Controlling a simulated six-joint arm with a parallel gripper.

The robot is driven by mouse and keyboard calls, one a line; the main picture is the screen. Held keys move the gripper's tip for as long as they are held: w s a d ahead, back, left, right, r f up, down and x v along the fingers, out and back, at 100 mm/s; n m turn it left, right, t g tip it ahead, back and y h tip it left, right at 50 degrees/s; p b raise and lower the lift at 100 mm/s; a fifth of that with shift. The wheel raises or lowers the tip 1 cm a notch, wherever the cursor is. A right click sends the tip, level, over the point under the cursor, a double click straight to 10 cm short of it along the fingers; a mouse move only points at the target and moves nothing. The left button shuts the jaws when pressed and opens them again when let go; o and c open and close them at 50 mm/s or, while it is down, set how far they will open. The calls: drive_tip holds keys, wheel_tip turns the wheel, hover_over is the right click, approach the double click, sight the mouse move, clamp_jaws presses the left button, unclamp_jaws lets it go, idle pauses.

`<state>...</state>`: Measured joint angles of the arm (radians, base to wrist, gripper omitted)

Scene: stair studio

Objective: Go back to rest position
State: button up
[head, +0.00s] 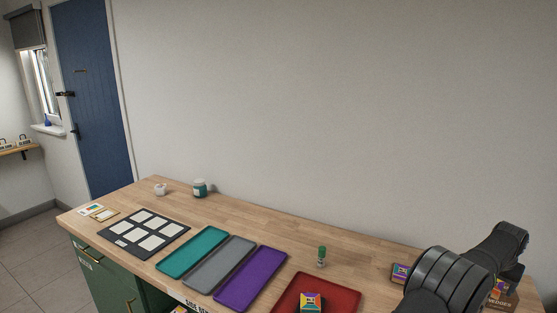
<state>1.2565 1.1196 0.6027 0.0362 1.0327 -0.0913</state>
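My arm (447,280) shows at the lower right as thick dark links, over the right end of the wooden worktop (285,235). My gripper is not visible in the head view, so its opening and anything it might hold cannot be seen. A red tray (345,296) lies on the worktop left of my arm. A small multicoloured box (312,301) is in the red tray, at the picture's bottom edge. Another colourful box (400,272) and a brown carton (508,300) are partly hidden by my arm.
Teal (192,252), grey (219,264) and purple (250,279) trays lie empty side by side. A green-capped bottle (321,257) stands behind the red tray. A black board with white squares (145,233), a teal jar (200,188) and a white pot (160,189) are farther left. A wall backs the worktop.

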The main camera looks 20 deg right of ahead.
drive_tip(key=v, duration=1.1)
drive_tip(key=x, duration=1.2)
wheel_tip(320, 180, up, 5)
drive_tip(key=shift+s, duration=0.2)
drive_tip(key=s+a+r, duration=0.2)
drive_tip(key=s+r, duration=0.5)
drive_tip(key=s, duration=0.4)
drive_tip(key=w+a+f+n, duration=0.2)
drive_tip(key=w+a+f, duration=0.3)
drive_tip(key=w+a, duration=0.9)
drive_tip(key=w+a+f+n+t+y, duration=0.1)
drive_tip(key=w+a+f+n, duration=0.2)
drive_tip(key=w+a, duration=1.1)
drive_tip(key=w+f, duration=0.2)
drive_tip(key=w, duration=0.1)
drive_tip(key=shift+w+a+f+t, duration=0.15)
drive_tip(key=shift+a+f+t, duration=0.15)
